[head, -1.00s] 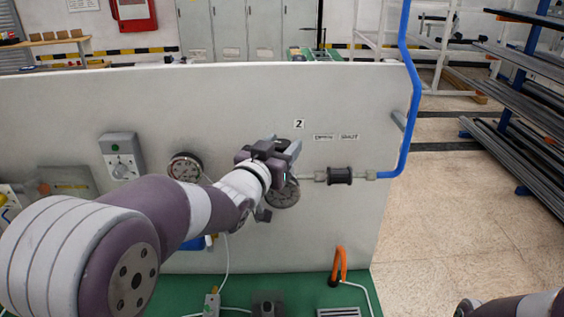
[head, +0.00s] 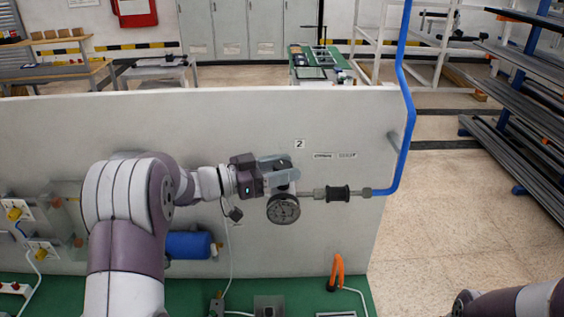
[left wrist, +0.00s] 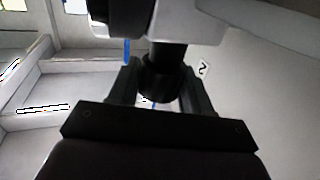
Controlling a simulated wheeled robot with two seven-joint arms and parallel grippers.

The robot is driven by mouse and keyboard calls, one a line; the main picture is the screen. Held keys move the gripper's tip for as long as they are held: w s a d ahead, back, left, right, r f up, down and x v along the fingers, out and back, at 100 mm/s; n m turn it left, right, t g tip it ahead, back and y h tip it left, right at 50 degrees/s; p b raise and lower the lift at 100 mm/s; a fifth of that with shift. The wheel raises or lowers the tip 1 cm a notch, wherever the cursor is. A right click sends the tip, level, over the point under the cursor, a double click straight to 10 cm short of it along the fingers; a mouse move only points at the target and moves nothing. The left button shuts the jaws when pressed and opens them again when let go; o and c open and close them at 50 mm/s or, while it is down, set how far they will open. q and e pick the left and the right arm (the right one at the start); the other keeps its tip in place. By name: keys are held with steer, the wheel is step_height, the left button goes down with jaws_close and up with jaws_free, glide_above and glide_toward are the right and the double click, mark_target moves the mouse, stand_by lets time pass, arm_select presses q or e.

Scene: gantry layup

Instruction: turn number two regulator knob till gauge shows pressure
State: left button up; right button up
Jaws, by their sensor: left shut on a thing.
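My left gripper (head: 292,174) is at the panel, just below the "2" label (head: 299,144). In the left wrist view it is shut on the dark regulator knob (left wrist: 158,82), which sits between its two fingers. In the head view the gripper mostly hides the knob. The round pressure gauge (head: 283,208) hangs just below the gripper; its dial is too small to read. The label also shows in the left wrist view (left wrist: 204,68). My right gripper cannot be made out; only part of my right arm shows at the lower right.
A pipe with a black fitting (head: 338,194) runs right from the regulator to a blue pipe (head: 404,130). A blue cylinder (head: 188,245) and a hanging cable are below my left arm.

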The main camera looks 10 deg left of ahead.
arm_select(q)
steer(key=shift+r+m+g, duration=0.3)
steer(key=shift+m+g, duration=0.1)
steer(key=o, duration=0.9)
steer(key=shift+o, duration=0.2)
steer(key=shift+d+f, duration=0.1)
steer(key=shift+f, duration=0.05)
steer(key=shift+a, duration=0.2)
steer(key=b+v, duration=0.5)
steer(key=v, duration=0.7)
steer(key=shift+a+f+h, duration=0.15)
steer(key=shift+a+h, duration=0.05)
steer(key=shift+h, duration=0.1)
